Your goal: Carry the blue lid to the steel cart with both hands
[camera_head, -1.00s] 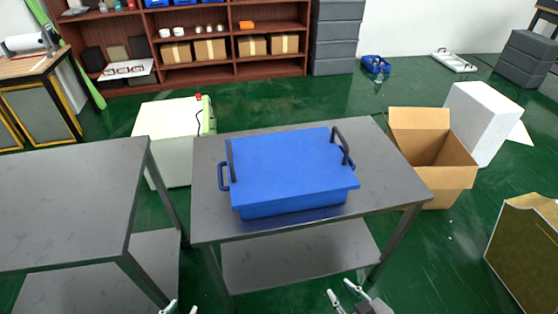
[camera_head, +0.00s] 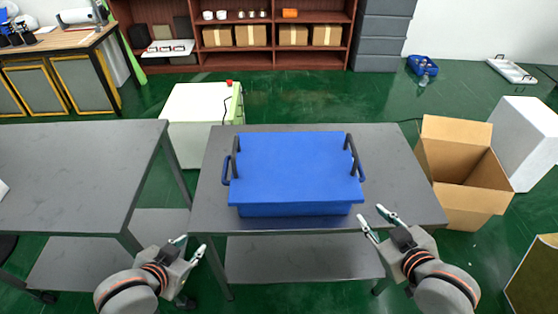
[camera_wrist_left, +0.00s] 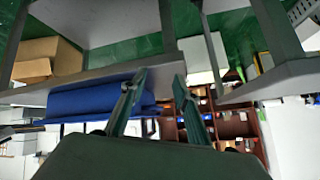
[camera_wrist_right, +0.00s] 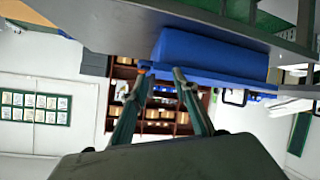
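The blue lid (camera_head: 295,165) lies flat on a blue box (camera_head: 300,210) on the middle grey metal table (camera_head: 400,180). Two dark upright handles stand on the lid, near its left (camera_head: 237,158) and right ends. The steel cart seems to be the grey table at left (camera_head: 80,170), with a caster below. My left gripper (camera_head: 190,246) is open and empty, in front of the middle table's left front corner. My right gripper (camera_head: 374,217) is open and empty near its front edge, right of the lid. The wrist views show spread fingers (camera_wrist_left: 157,80) with nothing between them.
An open cardboard box (camera_head: 465,170) and a white block (camera_head: 525,140) stand to the right. A white cabinet (camera_head: 200,115) stands behind the gap between the tables. The left table's top is mostly clear. A brown shelf (camera_head: 270,62) is at the back.

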